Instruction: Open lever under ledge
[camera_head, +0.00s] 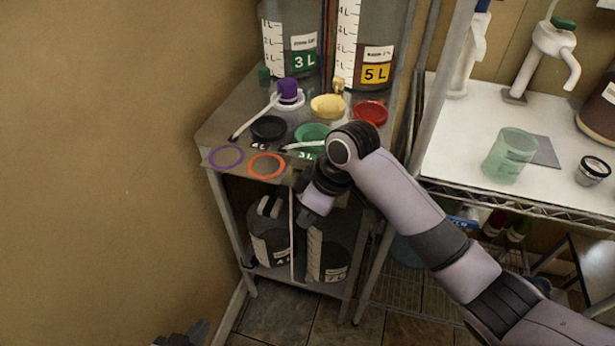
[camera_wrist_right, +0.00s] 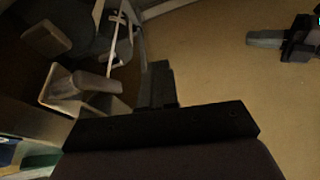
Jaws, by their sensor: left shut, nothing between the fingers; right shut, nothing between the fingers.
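My right gripper (camera_head: 308,214) is in front of the upper shelf's front ledge (camera_head: 246,176), low beside the buckets beneath it. Its shut, empty fingers (camera_wrist_right: 160,85) show in the right wrist view. Under the ledge stand a bucket marked 4 (camera_head: 270,246) with a pale handle-like part (camera_head: 270,206) on top and a bucket marked 7 L (camera_head: 328,262), partly hidden by my right arm. The wrist view shows a grey rounded lever-like part (camera_wrist_right: 95,82), left of the fingers and apart from them; I cannot tell if it is the lever. My left gripper (camera_head: 182,338) is shut at the bottom edge.
On the upper shelf stand 3 L (camera_head: 304,62) and 5 L (camera_head: 376,74) buckets, with several coloured lids in front, including a red one (camera_head: 370,112). A wire rack with a white top (camera_head: 465,150) is at right. A bare wall (camera_head: 100,150) fills the left.

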